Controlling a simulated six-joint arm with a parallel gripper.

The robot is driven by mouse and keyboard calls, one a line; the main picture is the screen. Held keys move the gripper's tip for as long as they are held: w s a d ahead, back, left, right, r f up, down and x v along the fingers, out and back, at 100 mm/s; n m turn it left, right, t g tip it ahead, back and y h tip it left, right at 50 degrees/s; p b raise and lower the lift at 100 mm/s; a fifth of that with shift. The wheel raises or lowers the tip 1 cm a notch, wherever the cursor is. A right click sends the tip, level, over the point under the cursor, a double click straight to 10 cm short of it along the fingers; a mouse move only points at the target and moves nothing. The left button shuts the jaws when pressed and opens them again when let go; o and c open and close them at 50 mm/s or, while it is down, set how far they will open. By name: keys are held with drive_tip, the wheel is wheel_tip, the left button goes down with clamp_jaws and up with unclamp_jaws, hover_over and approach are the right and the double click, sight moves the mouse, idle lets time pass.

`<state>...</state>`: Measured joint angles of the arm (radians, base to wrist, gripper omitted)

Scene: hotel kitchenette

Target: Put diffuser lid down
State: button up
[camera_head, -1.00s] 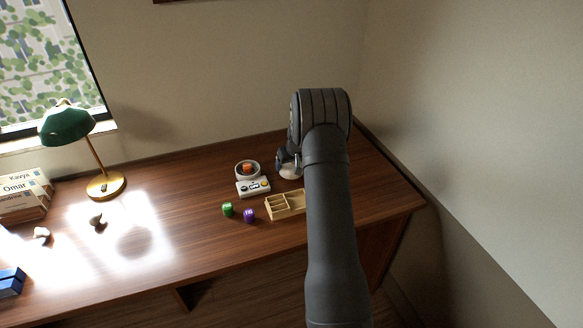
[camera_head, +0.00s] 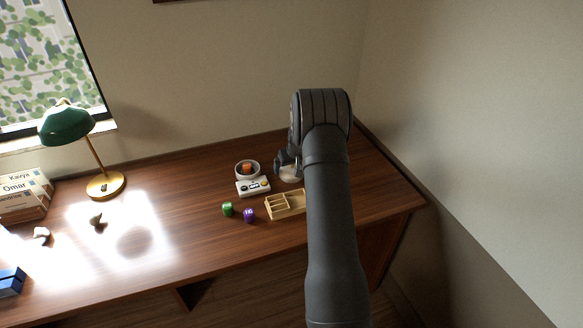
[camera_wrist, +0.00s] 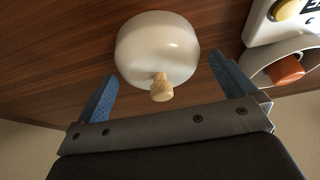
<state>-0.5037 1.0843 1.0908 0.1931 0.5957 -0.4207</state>
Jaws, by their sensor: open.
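The diffuser lid, a white dome with a small wooden knob (camera_wrist: 160,88), rests on the desk in the wrist view. Its white body (camera_wrist: 157,45) also shows in the head view (camera_head: 290,175), partly hidden by my arm. My gripper (camera_wrist: 166,88) is open, with one blue finger on each side of the knob and visible space between each finger and the knob. The fingers do not appear to touch the lid. In the head view my gripper (camera_head: 281,163) is small and dark beside the lid.
Left of the lid are a round bowl (camera_head: 239,175) holding an orange piece (camera_head: 247,168) and a white controller (camera_head: 253,187). A wooden compartment tray (camera_head: 285,205), green die (camera_head: 227,209) and purple die (camera_head: 249,215) lie nearer the front. A green lamp (camera_head: 68,122) stands far left.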

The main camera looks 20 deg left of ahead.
drive_tip(key=v, duration=1.1)
drive_tip(key=shift+f, duration=0.15)
drive_tip(key=x, duration=1.2)
drive_tip(key=shift+r, duration=1.8)
